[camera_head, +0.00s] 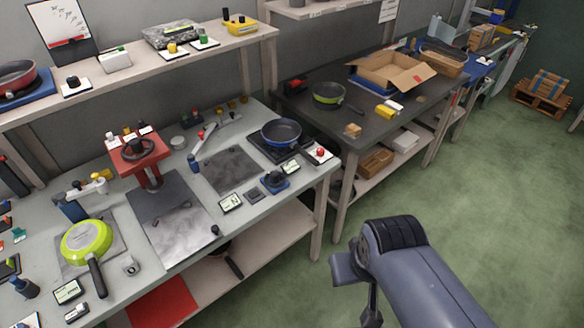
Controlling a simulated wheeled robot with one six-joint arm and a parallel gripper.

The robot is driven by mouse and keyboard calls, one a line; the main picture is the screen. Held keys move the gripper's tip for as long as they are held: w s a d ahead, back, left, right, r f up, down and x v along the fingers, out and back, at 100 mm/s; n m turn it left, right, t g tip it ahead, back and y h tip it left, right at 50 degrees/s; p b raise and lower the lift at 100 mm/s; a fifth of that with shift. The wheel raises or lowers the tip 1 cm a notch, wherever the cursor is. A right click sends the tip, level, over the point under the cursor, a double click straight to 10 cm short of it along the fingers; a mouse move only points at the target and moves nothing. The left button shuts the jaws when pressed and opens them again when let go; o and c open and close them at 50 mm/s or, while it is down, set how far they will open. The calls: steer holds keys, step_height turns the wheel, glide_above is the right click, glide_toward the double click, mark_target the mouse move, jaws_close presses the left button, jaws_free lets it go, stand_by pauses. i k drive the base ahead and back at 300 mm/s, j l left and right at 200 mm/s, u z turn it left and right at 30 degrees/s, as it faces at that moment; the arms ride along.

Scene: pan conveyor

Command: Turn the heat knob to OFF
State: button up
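A dark blue frying pan (281,131) sits on a black burner plate (258,147) on the light workbench. A small blue unit with a dark round top (274,181) stands in front of the burner, beside a small display (290,167). A white box with a red round top (320,153) stands at the bench's right corner. I cannot tell which of these is the heat knob, and no OFF mark is readable. Part of my arm shows at the lower right, apart from the bench.
A red press-like stand (139,158), a green pan (87,243) and several small devices crowd the bench's left half. A dark table (311,118) with an open cardboard box (390,75) stands behind to the right. The green floor (470,190) is clear on the right.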

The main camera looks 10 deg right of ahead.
mark_target(320, 151)
steer(key=i+l+u, duration=0.2)
steer(key=i, duration=0.25)
steer(key=i+l+u, duration=0.25)
steer(key=i, duration=0.2)
